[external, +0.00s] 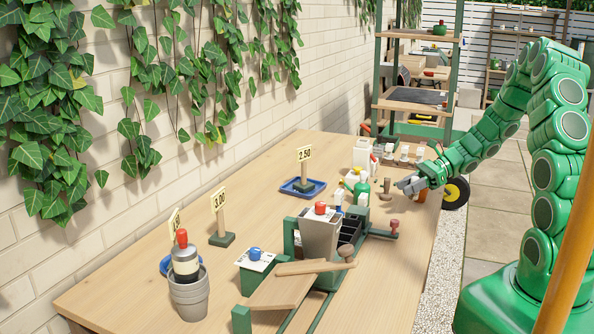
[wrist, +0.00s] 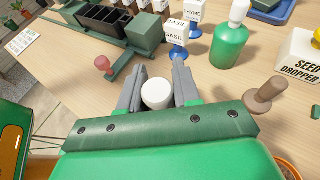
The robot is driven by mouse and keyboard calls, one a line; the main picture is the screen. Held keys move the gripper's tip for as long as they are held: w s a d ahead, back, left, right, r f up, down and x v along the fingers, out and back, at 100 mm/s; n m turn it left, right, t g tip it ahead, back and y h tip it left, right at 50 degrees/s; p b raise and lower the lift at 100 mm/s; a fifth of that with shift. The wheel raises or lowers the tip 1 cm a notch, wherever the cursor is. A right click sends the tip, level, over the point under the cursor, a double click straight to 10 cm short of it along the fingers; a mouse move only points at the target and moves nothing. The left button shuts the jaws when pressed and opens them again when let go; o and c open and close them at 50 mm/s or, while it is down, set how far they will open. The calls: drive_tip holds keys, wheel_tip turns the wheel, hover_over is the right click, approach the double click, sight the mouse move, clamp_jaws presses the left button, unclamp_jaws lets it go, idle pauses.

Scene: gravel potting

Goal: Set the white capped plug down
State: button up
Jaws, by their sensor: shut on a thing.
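My gripper (wrist: 157,88) is shut on the white capped plug (wrist: 157,94); its round white top shows between the two grey fingers in the wrist view. In the external view my gripper (external: 408,185) is over the right part of the wooden table (external: 190,235), near its right edge. The plug is too small or hidden to make out there. I cannot tell whether its underside touches the table.
A wooden knob (wrist: 265,95) stands right of my gripper, and a red knob (wrist: 103,63) is to its left. Beyond are BASIL (wrist: 175,35) and THYME (wrist: 192,12) markers, a green bottle (wrist: 230,40) and a seed dropper (wrist: 302,58). Bare tabletop lies between them.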

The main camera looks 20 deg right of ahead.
drive_tip(key=shift+w+f, duration=1.35)
drive_tip(key=shift+f, duration=0.3)
drive_tip(key=shift+a+f, duration=0.1)
drive_tip(key=shift+f, duration=1.5)
drive_tip(key=shift+f, duration=0.1)
drive_tip(key=o, duration=1)
drive_tip(key=shift+o, duration=0.2)
